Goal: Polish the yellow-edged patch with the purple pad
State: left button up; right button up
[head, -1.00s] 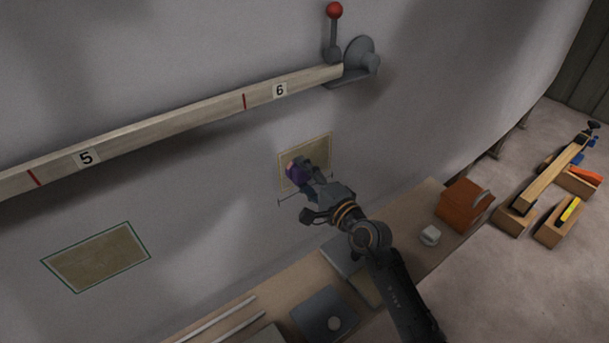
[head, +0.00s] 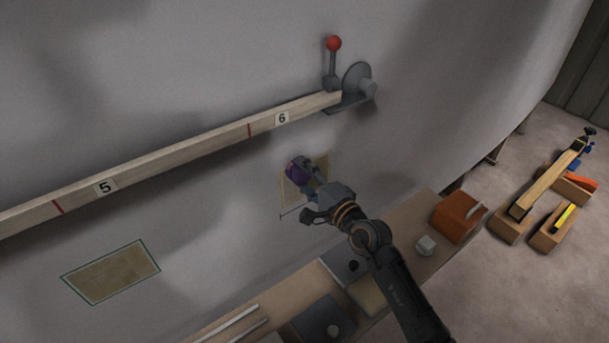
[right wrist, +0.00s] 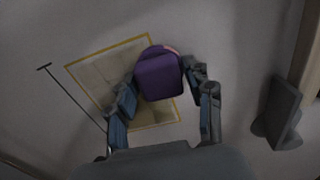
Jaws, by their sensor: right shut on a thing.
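The yellow-edged patch (head: 320,166) is a tan rectangle on the grey hull wall, below the rail's right part. It also shows in the right wrist view (right wrist: 93,72), partly covered. My right gripper (head: 308,172) is in front of it, shut on the purple pad (head: 293,172). In the right wrist view the purple pad (right wrist: 160,77) sits between the two fingers (right wrist: 162,82), over the patch's upper right part. I cannot tell whether its face touches the surface. My left gripper is out of view.
A rail (head: 180,148) numbered 5 and 6 runs above, ending at a bracket with a red-knobbed lever (head: 333,44). A green-edged patch (head: 112,272) is at left. Below, a bench (head: 408,215) holds an orange box (head: 458,217), a white block (head: 426,245) and flat plates.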

aim_at(297, 202)
jog(key=shift+r, duration=0.4)
jog(key=shift+s+d+f+b, duration=0.1)
jog(key=shift+s+f+b, duration=0.05)
jog(key=shift+f+b, duration=5.9)
jog(key=o, duration=0.6)
jog(key=shift+f+p, duration=0.65)
jog(key=shift+p, duration=0.1)
jog(key=shift+c, duration=0.2)
jog(key=c, duration=0.6)
jog(key=shift+o, duration=0.2)
jog(key=shift+s, duration=0.15)
jog(key=shift+s+d+p, duration=0.3)
jog(key=shift+s+d, duration=0.05)
jog(key=shift+w, duration=0.1)
